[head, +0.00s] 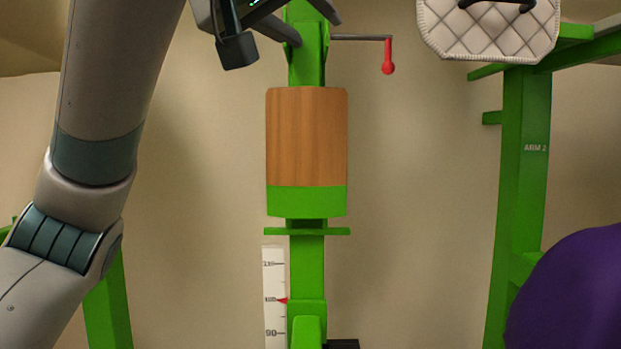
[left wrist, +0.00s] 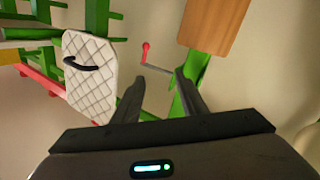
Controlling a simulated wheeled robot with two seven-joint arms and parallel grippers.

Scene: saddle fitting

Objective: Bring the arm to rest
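My left arm comes in from the left in the head view. My left gripper (head: 318,30) is at the top edge, partly cut off, with its dark fingers by the upper part of a green post (head: 306,68). In the left wrist view its fingers (left wrist: 160,78) are apart, with nothing seen held between them. A crank with a red knob (head: 388,58) sticks out right from the post. In the left wrist view the red knob (left wrist: 146,52) shows beyond the fingertips. I cannot tell whether a finger touches the post. My right gripper is not in view.
A quilted white pad (head: 488,30) with a black handle hangs at upper right, near a green frame marked ARM 2 (head: 525,180). A purple rounded thing (head: 570,295) fills the lower right.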

